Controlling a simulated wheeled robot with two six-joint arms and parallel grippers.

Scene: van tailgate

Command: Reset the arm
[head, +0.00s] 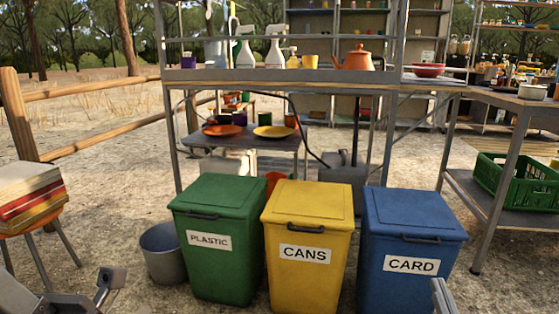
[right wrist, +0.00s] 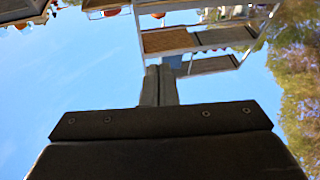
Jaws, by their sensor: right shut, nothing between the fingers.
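My right gripper (right wrist: 159,86) is shut and empty in the right wrist view, its fingers together against sky and an upside-down shelf. In the head view a thin grey part of my right gripper (head: 442,297) shows at the bottom edge, in front of the blue CARD bin (head: 412,225). Grey links of my left arm show in the lower left corner of the head view. My left gripper cannot be made out there.
A green PLASTIC bin (head: 219,267) and yellow CANS bin (head: 306,268) stand beside the blue one, lids closed. A grey bucket (head: 163,256) is left of them. Books (head: 30,195) lie on a stool at left. A green crate (head: 518,181) sits on the right-hand shelf.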

